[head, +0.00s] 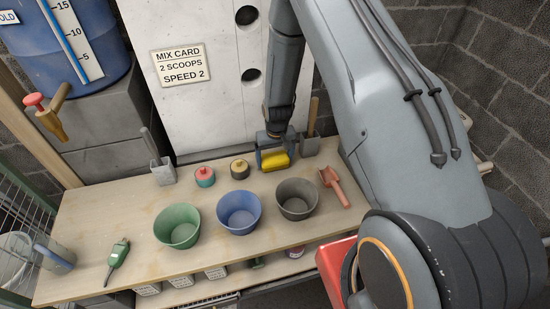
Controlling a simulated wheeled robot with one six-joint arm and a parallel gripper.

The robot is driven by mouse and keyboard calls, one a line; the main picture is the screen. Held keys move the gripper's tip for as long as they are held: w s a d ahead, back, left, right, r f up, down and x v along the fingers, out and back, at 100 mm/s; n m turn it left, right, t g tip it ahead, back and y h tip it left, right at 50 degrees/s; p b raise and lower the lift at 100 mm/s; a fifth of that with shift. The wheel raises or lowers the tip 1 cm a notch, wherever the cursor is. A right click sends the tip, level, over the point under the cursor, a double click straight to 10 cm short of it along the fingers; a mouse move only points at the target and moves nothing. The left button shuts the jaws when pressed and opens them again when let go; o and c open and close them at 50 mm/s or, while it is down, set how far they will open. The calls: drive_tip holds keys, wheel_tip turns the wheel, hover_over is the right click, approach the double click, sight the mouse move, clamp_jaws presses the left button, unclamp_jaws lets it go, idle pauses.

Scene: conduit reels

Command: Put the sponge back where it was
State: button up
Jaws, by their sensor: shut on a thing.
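A yellow sponge (275,161) is at the back of the wooden bench, right of the middle. My gripper (272,150) comes down from above and is shut on the sponge. I cannot tell whether the sponge touches the bench top or is held just above it. The arm and gripper body hide part of the sponge's upper side.
Green (178,226), blue (239,212) and grey (297,199) buckets stand in front on the bench (110,215).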

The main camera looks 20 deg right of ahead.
sight(276, 161)
drive_tip(key=shift+f, duration=0.1)
drive_tip(key=o, duration=1)
wheel_tip(276, 161, up, 12)
drive_tip(key=s+b, duration=0.2)
drive_tip(key=shift+g, duration=0.4)
drive_tip(key=s+r, duration=0.5)
drive_tip(key=s, duration=0.2)
drive_tip(key=s+r, duration=0.5)
drive_tip(key=s, duration=0.3)
drive_tip(key=s+r, duration=0.6)
drive_tip(key=s, duration=0.1)
drive_tip(key=shift+s, duration=0.4)
